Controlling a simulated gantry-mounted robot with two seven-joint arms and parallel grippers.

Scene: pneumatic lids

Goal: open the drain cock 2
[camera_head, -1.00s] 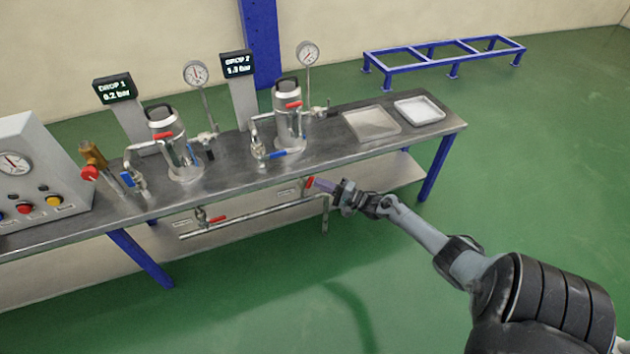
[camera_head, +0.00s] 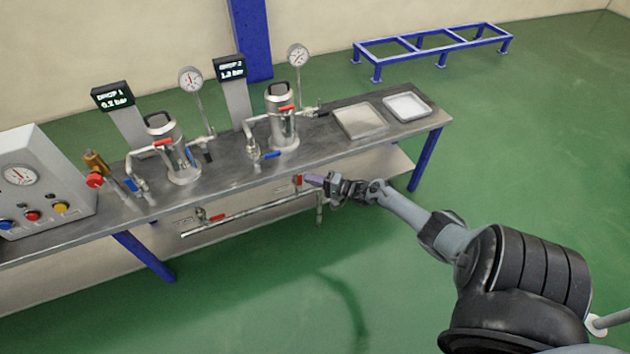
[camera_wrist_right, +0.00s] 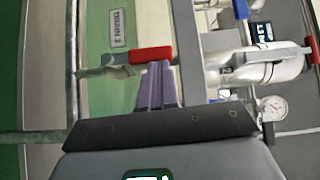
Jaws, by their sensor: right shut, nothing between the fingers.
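Drain cock 2 is under the bench's front edge, and its red handle (camera_head: 298,180) shows in the head view just left of my right gripper's tips. In the right wrist view the red handle (camera_wrist_right: 152,54) lies across the picture beside a small tag that appears to read "DRAIN 2" (camera_wrist_right: 117,28). My right gripper (camera_head: 310,180) is shut and empty, its purple fingers pointing at the handle. In the wrist view the fingertips (camera_wrist_right: 158,68) are right at the handle; I cannot tell whether they touch it. My left gripper is out of view.
Another red-handled cock (camera_head: 217,218) sits further left on the low pipe (camera_head: 255,211). The steel bench (camera_head: 225,178) above carries two metal vessels, gauges, displays and two trays (camera_head: 360,121). A blue frame (camera_head: 430,48) stands behind. The green floor in front is clear.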

